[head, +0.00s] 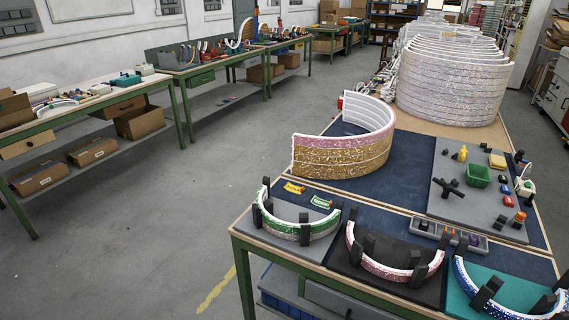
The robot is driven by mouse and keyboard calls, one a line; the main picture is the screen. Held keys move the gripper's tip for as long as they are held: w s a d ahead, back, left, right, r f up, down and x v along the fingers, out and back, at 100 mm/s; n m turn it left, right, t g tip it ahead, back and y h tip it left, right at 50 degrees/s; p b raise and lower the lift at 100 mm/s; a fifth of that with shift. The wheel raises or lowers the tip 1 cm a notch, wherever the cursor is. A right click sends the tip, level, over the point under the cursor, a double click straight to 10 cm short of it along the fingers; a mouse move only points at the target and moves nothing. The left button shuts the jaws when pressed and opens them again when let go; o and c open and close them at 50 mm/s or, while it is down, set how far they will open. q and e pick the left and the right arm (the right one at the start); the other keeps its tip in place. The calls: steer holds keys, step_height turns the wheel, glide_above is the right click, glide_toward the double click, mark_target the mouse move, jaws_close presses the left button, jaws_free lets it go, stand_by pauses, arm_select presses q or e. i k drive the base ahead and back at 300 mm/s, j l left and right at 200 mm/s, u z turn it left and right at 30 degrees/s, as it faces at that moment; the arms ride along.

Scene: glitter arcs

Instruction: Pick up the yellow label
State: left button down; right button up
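One label (293,188) is on the left with a dark reddish marking. The other label (320,202) is just to its right and nearer, with a green marking. The print on both is too small to read. The green and white glitter arc (302,232) stands in black holders in front of them. Neither of my grippers shows in the head view.
A tall pink and gold glitter arc (343,158) stands behind the labels. A red arc (392,272) and a blue arc (490,298) stand along the front. A grey board (450,205) with a green bin (478,175) and small parts is at right. Floor at left is clear.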

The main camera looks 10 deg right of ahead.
mark_target(289, 187)
steer(key=z, duration=1.8)
steer(key=j, duration=0.75)
